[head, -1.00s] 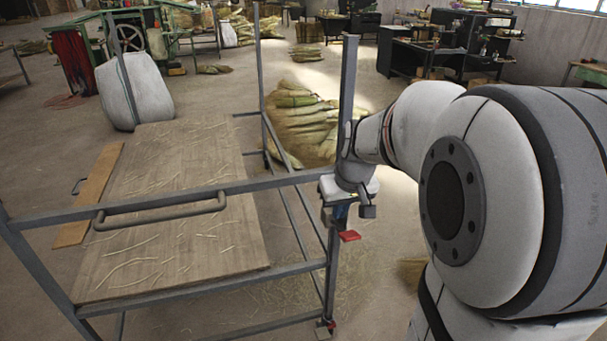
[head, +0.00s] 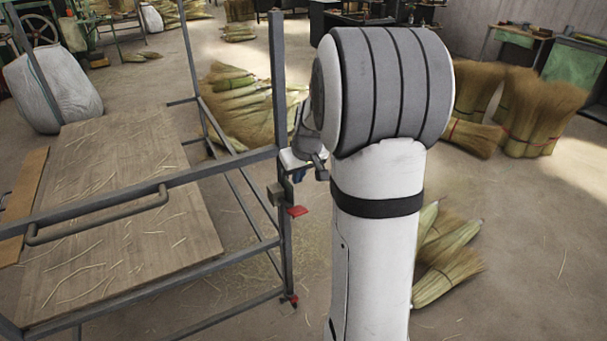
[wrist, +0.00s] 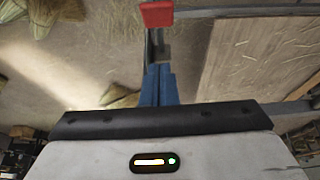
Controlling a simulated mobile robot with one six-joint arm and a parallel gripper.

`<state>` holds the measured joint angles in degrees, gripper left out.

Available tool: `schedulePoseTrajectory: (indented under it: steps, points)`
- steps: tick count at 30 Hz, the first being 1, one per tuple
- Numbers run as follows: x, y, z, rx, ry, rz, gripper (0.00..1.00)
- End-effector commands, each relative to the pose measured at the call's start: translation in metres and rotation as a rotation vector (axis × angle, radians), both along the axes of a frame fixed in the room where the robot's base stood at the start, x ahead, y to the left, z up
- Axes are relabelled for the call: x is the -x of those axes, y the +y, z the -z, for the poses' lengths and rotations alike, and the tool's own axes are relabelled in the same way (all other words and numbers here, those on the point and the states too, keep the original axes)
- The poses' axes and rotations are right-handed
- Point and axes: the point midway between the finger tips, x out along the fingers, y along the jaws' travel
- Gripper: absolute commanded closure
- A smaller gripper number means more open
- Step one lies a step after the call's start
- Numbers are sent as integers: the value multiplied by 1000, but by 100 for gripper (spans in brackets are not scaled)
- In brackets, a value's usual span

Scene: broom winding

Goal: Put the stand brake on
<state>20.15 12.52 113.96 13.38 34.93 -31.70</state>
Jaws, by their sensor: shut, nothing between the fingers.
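The stand is a grey metal frame (head: 238,164) with a wooden board in it. A red lever (head: 298,211) sticks out beside its near right corner post; I take it for the brake. It also shows at the top of the wrist view (wrist: 157,14). A second small red part (head: 291,299) is low on the same post. My gripper (head: 297,178) is just above the red lever, beside the post. In the wrist view its blue fingers (wrist: 158,72) are together and empty, pointing toward the lever. Whether they touch the dark bracket there is unclear.
The wooden board (head: 120,220) has loose straws on it. A handle bar (head: 100,215) is on the stand's front rail. Broom bundles lie behind the stand (head: 240,100) and on the floor at right (head: 445,255). Open floor lies at far right.

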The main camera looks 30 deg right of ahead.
Motion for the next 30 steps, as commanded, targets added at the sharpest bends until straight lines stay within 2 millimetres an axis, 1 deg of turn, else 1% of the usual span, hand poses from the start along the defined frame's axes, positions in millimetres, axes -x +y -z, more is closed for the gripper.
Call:
schedulePoseTrajectory:
  steps: [1,3,9,12,15,20,28,29,30]
  points:
    - [-3,1,12,-2,6,0,100]
    - [-9,1,27,-1,6,-2,100]
    - [-23,2,65,0,5,-1,100]
    - [-14,1,79,-1,5,0,100]
    - [-10,1,89,0,3,-1,100]
    - [-7,1,97,1,1,-2,100]
    - [-6,1,98,1,1,-2,100]
    - [-6,-23,98,-1,0,10,100]
    - [-6,-11,98,0,0,2,100]
